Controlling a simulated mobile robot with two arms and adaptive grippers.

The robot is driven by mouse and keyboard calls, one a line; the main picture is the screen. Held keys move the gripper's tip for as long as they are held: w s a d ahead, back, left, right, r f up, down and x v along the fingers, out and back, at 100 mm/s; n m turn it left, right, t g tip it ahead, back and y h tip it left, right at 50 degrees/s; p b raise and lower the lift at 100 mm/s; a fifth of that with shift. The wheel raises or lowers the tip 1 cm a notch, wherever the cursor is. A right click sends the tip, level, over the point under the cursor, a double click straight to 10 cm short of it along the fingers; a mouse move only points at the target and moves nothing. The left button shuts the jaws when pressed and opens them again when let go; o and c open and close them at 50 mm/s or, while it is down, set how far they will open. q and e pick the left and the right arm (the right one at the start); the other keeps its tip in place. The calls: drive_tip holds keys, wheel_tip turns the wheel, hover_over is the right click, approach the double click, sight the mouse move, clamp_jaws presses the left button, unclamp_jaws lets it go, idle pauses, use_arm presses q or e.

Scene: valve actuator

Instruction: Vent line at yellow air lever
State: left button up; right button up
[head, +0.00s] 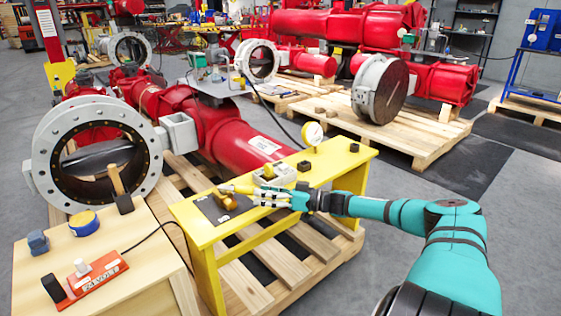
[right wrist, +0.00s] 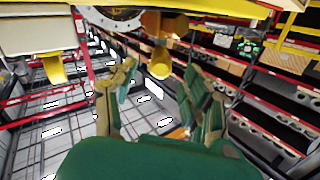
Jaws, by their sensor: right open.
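The yellow air lever with its brass-yellow valve body (head: 226,201) sits on a dark plate on top of the yellow bench (head: 330,166). My right gripper (head: 256,196) reaches in from the right, low over the bench, with its fingertips close to the valve. In the right wrist view the fingers (right wrist: 158,76) are spread apart, and a round brass-yellow part (right wrist: 160,62) shows ahead between them. Nothing is held. I cannot tell whether a fingertip touches the lever, and the fingers partly cover it in the head view. My left gripper is not in view.
A white-faced pressure gauge (head: 312,133) stands on the bench behind my right gripper. A small grey block fitting (head: 272,173) sits just behind the fingers. A red actuator (head: 240,140) on a pallet lies behind the bench. A wooden table (head: 150,232) with a red 24 VOLT box (head: 92,280) is at left.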

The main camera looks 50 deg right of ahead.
drive_tip(key=shift+v, duration=2.35)
